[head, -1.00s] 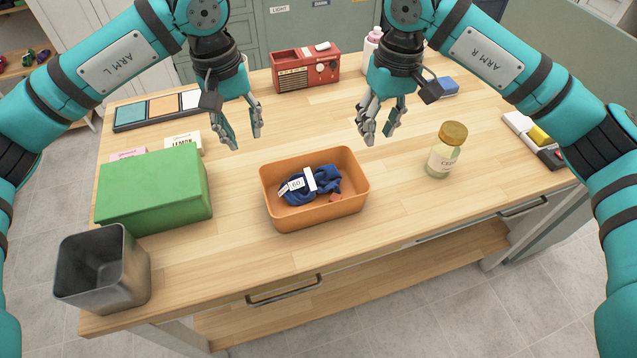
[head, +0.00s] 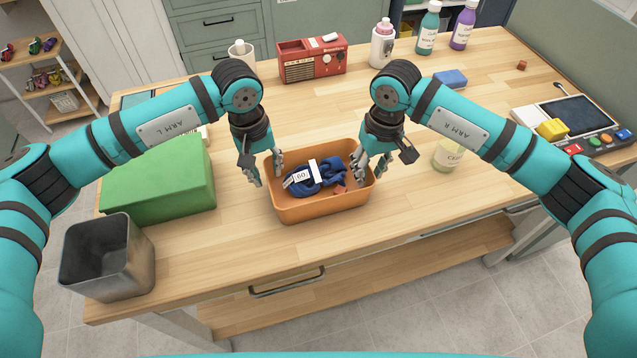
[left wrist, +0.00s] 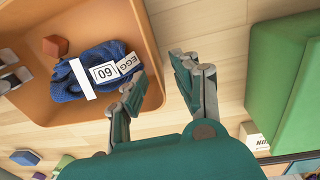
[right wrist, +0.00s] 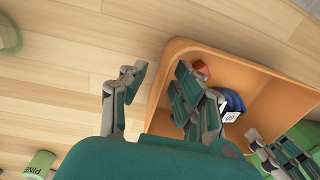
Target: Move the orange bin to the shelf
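The orange bin (head: 322,210) stands upright on the wooden table, near its front edge. A blue cloth (head: 320,176) with white tags and a small reddish block lie inside it. My left gripper (head: 263,168) is open at the bin's left end; in the left wrist view, the bin wall (left wrist: 150,40) lies between its spread fingers. My right gripper (head: 367,166) is open at the right end, its fingers on either side of the wall (right wrist: 165,75) in the right wrist view. Neither is visibly closed on it. A wooden shelf unit (head: 45,62) stands behind at left; whether it is the task's shelf is unclear.
A green box (head: 160,185) and a metal container (head: 105,255) stand left of the bin. A jar (head: 447,155) is close to the right arm. A red radio (head: 312,60) and bottles (head: 428,28) are at the back. The table front before the bin is clear.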

